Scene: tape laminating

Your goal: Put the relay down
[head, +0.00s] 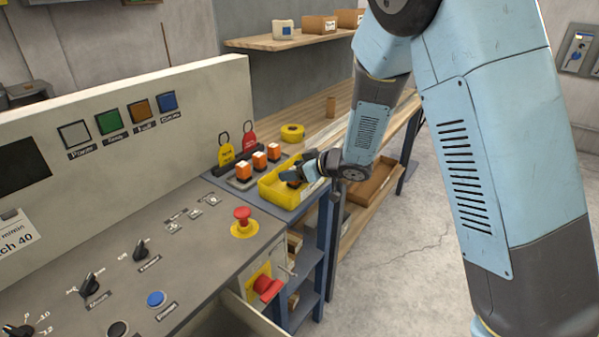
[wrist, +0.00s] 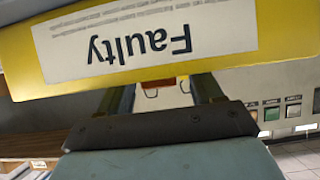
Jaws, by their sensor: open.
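The yellow tray (head: 277,200) stands on the blue-edged side bench. Its wall, with a white "Faulty" label, fills the top of the wrist view (wrist: 285,35), upside down. My gripper (head: 287,176) is open and reaches down into this tray from the right. In the wrist view its fingers (wrist: 163,82) are apart, and their tips are hidden behind the tray wall. A small dark and orange patch, probably the relay (head: 294,184), shows in the tray at my fingers. I cannot tell whether they touch it.
A yellow tape roll (head: 292,133) lies behind the tray. The control panel with a red stop button (head: 242,214) is front left.

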